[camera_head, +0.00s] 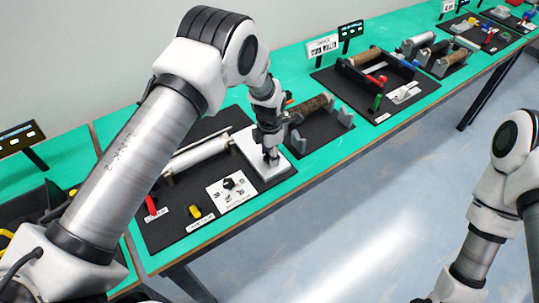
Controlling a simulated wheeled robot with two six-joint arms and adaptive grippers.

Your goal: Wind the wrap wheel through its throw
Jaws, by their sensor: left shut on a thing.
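My left gripper (269,150) reaches down over a white plate (281,174) on a black station board (190,222). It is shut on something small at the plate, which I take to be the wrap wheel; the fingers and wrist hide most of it. A brown roll (311,106) in grey supports lies just right of the gripper, and a pale roller (197,154) lies to its left. My right arm shows at the right edge, but its gripper is out of frame.
The board also holds a red lever (151,206), a yellow knob (194,211) and a label plate with a black knob (229,183). Another station with a green handle (376,102) stands farther right. The green table's (340,150) front edge is bare.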

